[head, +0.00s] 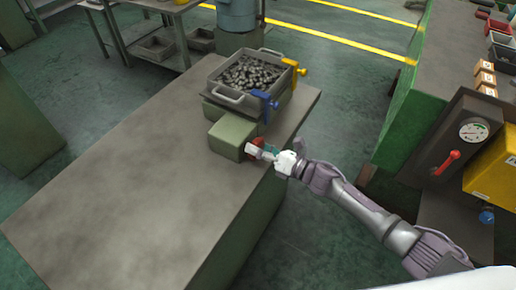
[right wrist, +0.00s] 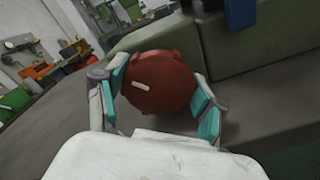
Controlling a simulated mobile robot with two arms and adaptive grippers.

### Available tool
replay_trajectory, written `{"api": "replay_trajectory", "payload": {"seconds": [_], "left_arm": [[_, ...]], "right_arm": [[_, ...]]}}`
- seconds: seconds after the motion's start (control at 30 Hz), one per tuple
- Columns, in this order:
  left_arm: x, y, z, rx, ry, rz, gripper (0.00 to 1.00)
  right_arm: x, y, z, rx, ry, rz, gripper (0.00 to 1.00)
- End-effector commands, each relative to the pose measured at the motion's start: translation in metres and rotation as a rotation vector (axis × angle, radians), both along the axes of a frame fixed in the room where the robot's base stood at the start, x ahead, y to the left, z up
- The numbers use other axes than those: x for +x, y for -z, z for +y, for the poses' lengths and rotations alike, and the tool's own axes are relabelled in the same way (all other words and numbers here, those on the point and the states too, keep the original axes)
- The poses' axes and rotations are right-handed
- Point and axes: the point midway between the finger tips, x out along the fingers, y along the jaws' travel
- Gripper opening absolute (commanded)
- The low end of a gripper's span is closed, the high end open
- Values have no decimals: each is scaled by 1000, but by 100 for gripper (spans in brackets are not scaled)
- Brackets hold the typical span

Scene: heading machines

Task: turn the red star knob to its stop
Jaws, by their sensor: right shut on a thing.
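The red star knob (right wrist: 158,82) fills the middle of the right wrist view, with a short pale mark on its face. My right gripper (right wrist: 160,100) is shut on it, one teal-padded finger on each side of its rim. In the head view the knob (head: 255,146) shows only in part, on the side of a green block (head: 232,136), behind my right gripper (head: 262,151). My left gripper is not in view.
The block sits on a large grey-topped bench (head: 120,190). Behind it stands a grey bin (head: 232,97) of dark metal parts with blue and yellow clamps (head: 265,98). A green-sided bench (head: 405,115) and a gauge panel with a red lever (head: 447,162) stand at right.

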Motion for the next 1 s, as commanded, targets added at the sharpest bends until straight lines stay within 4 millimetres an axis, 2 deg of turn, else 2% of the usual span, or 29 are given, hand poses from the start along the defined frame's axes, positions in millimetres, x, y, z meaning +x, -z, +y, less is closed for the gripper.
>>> {"api": "replay_trajectory", "payload": {"seconds": [0.67,0.7,0.83,1.0], "left_arm": [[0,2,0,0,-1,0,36],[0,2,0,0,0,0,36],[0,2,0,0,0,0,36],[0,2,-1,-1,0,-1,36]], "right_arm": [[0,1,-1,42,1,63,34],[0,1,-1,42,1,63,72],[0,1,-1,43,0,63,94],[0,1,-1,43,1,62,95]]}}
